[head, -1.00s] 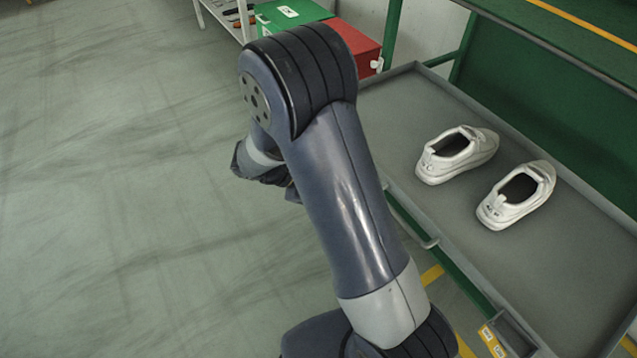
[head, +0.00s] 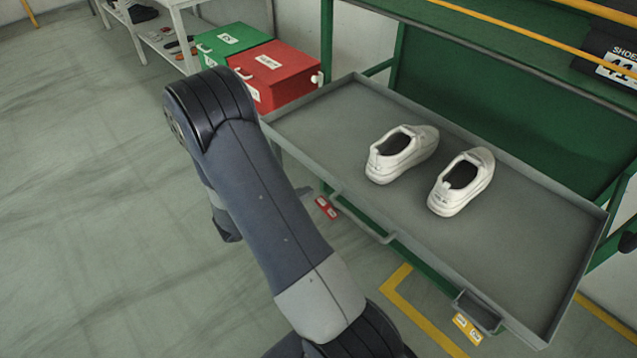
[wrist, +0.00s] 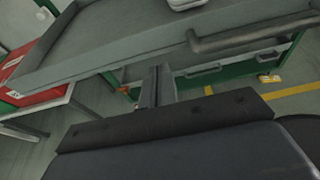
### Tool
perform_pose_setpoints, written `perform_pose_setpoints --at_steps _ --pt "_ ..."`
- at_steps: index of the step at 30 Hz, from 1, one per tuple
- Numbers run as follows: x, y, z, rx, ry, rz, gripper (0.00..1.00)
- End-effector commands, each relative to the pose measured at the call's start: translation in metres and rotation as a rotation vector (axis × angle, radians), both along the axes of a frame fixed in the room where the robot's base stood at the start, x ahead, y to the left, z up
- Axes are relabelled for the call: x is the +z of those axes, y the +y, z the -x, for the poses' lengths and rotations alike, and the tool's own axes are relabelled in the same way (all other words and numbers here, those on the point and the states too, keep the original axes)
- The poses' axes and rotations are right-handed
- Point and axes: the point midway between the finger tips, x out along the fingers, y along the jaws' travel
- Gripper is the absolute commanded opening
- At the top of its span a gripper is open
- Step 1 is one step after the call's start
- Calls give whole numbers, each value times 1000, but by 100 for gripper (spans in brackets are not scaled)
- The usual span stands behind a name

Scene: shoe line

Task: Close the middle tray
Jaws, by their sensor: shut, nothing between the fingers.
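A grey tray (head: 300,113) is pulled out from a green rack and slopes across the right half of the head view. Two white shoes (head: 402,152) (head: 461,182) stand in it. Its bar handle (head: 362,219) runs along the front edge; the handle also shows at the upper right of the wrist view (wrist: 250,36). My gripper (wrist: 160,76) is shut and empty in the wrist view, below the tray's front wall and left of the handle, apart from the handle. In the head view the gripper is mostly hidden behind my arm.
Shut-looking lower drawers with handles (wrist: 205,71) show under the tray. A red box (head: 275,75) and a green box (head: 228,40) sit left of the rack. The floor on the left is clear.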

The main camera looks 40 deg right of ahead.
Motion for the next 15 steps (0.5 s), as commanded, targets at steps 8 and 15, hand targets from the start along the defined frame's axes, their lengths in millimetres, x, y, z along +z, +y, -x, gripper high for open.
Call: perform_pose_setpoints --at_steps 8,15 --pt "-5 -43 -3 -3 -1 0 0" --pt "-6 -56 -5 0 -1 -1 0"
